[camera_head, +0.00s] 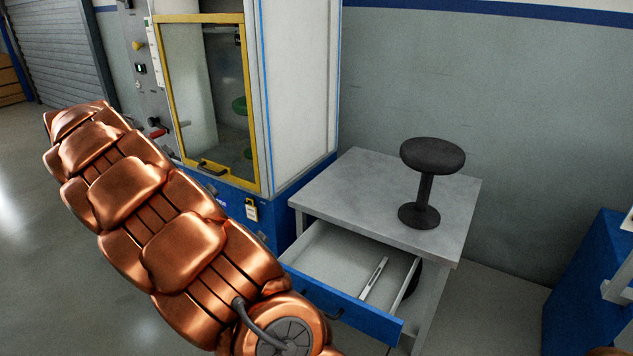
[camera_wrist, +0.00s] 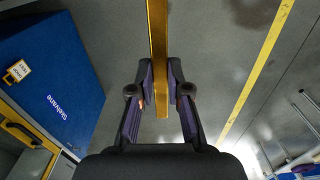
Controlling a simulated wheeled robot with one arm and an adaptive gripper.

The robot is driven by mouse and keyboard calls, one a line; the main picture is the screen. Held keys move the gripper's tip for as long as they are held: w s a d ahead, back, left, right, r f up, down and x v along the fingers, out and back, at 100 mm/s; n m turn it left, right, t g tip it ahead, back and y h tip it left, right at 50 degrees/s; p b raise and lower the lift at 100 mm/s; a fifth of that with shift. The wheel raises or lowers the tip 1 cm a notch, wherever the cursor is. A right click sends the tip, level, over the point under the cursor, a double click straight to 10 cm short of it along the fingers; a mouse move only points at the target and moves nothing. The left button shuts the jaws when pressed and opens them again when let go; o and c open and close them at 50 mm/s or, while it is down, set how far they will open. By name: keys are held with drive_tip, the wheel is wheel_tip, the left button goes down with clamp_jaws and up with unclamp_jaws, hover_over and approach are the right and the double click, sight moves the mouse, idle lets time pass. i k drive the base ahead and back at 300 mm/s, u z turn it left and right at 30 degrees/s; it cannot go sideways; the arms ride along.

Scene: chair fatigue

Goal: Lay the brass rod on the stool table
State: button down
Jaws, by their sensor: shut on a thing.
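The stool table (camera_head: 335,195) is a grey-topped table at the right in the head view. A small black stool (camera_head: 427,185) stands upright on its right side; the left and front of the top are bare. In the wrist view my gripper (camera_wrist: 160,85) is shut on the brass rod (camera_wrist: 157,30), a long yellow-gold bar between the two fingers. The rod runs out past the top edge of that view, so its far end is hidden. The head view shows neither the gripper nor the rod. The table is not recognisable in the wrist view.
A blue drawer (camera_head: 342,307) under the tabletop stands open, with a pale flat strip (camera_head: 374,278) inside. A test cabinet with a yellow-framed door (camera_head: 205,105) stands left of the table. A blue unit (camera_head: 588,285) is at far right. A yellow floor line (camera_wrist: 252,85) crosses the open floor.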

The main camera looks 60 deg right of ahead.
sight(346, 193)
drive_tip(key=i, duration=0.25)
drive_tip(key=z, duration=0.7)
